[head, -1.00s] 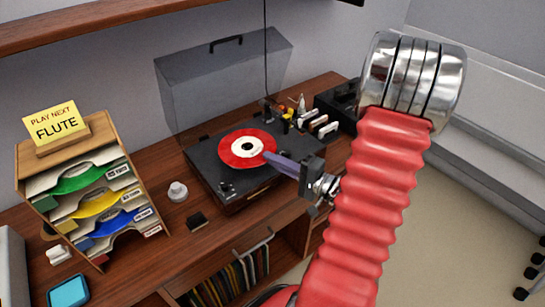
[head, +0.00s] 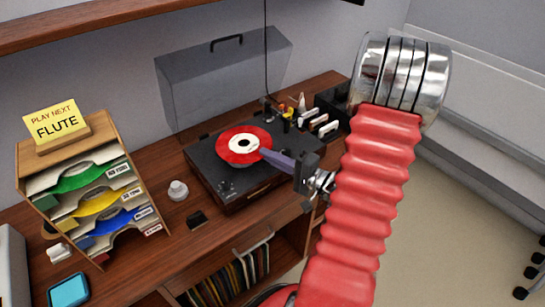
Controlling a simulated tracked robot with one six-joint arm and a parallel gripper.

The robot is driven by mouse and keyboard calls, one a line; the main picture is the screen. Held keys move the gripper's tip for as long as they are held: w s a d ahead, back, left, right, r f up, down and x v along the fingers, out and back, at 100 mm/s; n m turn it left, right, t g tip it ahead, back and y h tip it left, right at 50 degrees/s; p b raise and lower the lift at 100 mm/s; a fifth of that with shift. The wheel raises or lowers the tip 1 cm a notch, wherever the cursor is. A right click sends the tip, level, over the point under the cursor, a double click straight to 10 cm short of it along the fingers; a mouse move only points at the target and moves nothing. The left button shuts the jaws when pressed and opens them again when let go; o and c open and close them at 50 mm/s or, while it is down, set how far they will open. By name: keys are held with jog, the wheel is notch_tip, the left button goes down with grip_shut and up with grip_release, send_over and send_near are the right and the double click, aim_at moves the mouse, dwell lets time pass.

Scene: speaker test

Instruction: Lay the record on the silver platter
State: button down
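The record (head: 231,153) is a red disc with a white label, lying roughly flat over the black turntable (head: 215,178) in the head view. My gripper (head: 264,152) reaches in from the right, with its purple fingers at the record's right edge. They appear shut on that edge, and the record moves with them. The silver platter is almost wholly hidden under the record. I cannot tell whether the record touches it or hovers just above.
The clear lid (head: 215,85) stands raised behind the turntable. Several small items (head: 318,122) stand to its right. A wooden sorter (head: 85,160) with a "PLAY NEXT FLUTE" sign (head: 56,122) and a small white knob-like object (head: 178,190) are to the left.

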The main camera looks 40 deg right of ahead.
jog(key=shift+w+f, duration=0.2)
jog(key=shift+w, duration=0.55)
jog(key=shift+w+f, duration=0.2)
jog(key=shift+w, duration=0.5)
jog(key=shift+d+f, duration=0.1)
jog(key=shift+f, duration=1.3)
jog(key=shift+f, duration=0.2)
jog(key=c, duration=2)
grip_release()
jog(key=shift+c, duration=0.6)
jog(key=shift+s, duration=0.1)
jog(key=v, duration=0.7)
